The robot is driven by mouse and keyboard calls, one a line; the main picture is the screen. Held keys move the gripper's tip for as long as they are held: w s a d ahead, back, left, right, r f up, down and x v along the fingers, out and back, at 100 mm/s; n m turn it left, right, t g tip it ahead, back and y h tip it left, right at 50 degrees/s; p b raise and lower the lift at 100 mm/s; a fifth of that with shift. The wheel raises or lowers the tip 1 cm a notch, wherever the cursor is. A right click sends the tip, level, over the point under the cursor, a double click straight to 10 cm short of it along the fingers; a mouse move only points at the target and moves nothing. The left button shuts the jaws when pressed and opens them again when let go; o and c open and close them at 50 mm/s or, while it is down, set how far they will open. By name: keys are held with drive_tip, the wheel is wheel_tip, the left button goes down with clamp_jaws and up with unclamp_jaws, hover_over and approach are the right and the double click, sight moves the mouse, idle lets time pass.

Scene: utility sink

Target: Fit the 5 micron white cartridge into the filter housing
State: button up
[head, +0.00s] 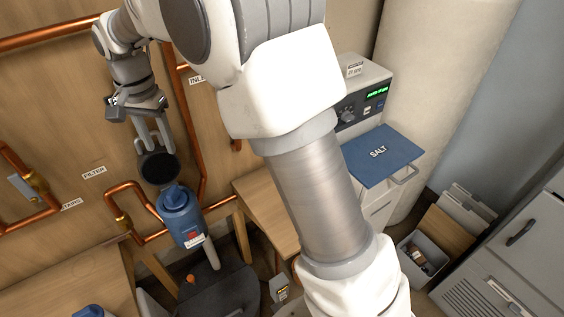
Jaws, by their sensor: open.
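My gripper (154,148) is at the upper left, pointing down with its two grey fingers apart. A dark round disc (158,169) shows right at the fingertips; I cannot tell whether they touch it or what it belongs to. Just below is a blue body (178,210) with a white and red label, beside the copper pipes near the FILTER sign; it looks like the filter housing. A pale cylinder (211,254) sticks out below it. I cannot tell whether this is the 5 micron white cartridge, as no such marking is readable.
Copper pipes (123,190) run along the wooden wall panel. A dark tub (222,291) stands below the blue body. Another blue object (94,312) is cut off at the bottom edge. A SALT lid (382,154) and a control box (362,98) stand right of my arm, which hides the middle.

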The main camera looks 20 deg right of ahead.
drive_tip(key=s+d+r+n+t, duration=0.1)
drive_tip(key=s+d+r, duration=0.3)
drive_tip(key=d+r, duration=0.35)
drive_tip(key=s+d+n+t, duration=0.2)
drive_tip(key=s+d, duration=0.5)
drive_tip(key=s, duration=0.3)
drive_tip(key=s+d+n+t, duration=0.2)
drive_tip(key=s+d, duration=0.5)
drive_tip(key=s, duration=0.3)
drive_tip(key=shift+d+r+n, duration=0.25)
drive_tip(key=shift+n, duration=0.05)
drive_tip(key=shift+s, duration=0.1)
drive_tip(key=shift+f+b, duration=0.35)
